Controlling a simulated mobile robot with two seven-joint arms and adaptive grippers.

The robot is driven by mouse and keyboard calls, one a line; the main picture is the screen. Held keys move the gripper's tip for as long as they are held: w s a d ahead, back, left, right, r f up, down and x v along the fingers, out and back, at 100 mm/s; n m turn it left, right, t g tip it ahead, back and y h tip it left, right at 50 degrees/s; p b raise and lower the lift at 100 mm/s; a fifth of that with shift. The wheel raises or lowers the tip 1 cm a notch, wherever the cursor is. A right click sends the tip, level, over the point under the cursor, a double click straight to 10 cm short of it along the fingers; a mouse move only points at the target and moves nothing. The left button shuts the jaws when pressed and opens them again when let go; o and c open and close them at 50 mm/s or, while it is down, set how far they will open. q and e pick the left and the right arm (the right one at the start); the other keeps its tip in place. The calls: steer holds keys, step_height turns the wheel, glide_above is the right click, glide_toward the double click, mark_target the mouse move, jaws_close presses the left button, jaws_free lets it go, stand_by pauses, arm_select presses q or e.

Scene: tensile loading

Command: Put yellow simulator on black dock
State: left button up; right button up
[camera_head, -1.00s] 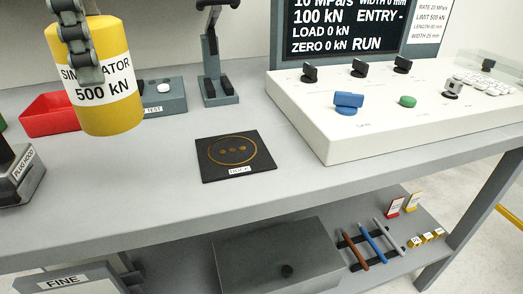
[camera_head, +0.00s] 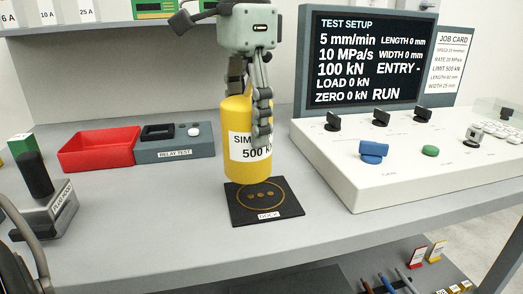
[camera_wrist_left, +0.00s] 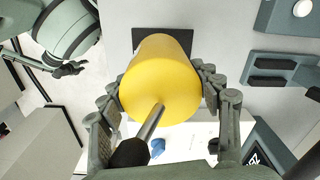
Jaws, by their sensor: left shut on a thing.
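The yellow simulator (camera_head: 237,168), a cylinder labelled 500 kN, is held upright in my left gripper (camera_head: 250,95) in the head view. In the left wrist view the gripper's fingers close around both sides of the yellow simulator (camera_wrist_left: 160,85). The flat black dock (camera_head: 290,208), with an orange ring and three dots, lies on the bench below it. The simulator's lower edge overlaps the dock's back part in the picture, and the dots stay visible in front; I cannot tell whether they touch. My right gripper (camera_wrist_left: 68,70) shows small at the left of the left wrist view.
A white control panel (camera_head: 400,185) with knobs stands right of the dock. A red tray (camera_head: 97,150) and the relay test box (camera_head: 180,148) lie to the left. The plug hood block (camera_head: 60,212) is nearer, at left. Bench in front of the dock is clear.

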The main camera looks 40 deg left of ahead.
mark_target(260, 150)
arm_select(q)
steer(key=w, duration=0.1)
steer(key=w+f, duration=0.1)
steer(key=shift+w+d+f, duration=0.3)
steer(key=shift+d, duration=0.05)
steer(key=shift+f, duration=1.95)
steer(key=shift+f, duration=0.1)
steer(key=o, duration=1.5)
steer(key=shift+s+f, duration=0.1)
steer(key=shift+o, duration=0.2)
step_height(260, 150, up, 12)
steer(key=shift+r, duration=0.2)
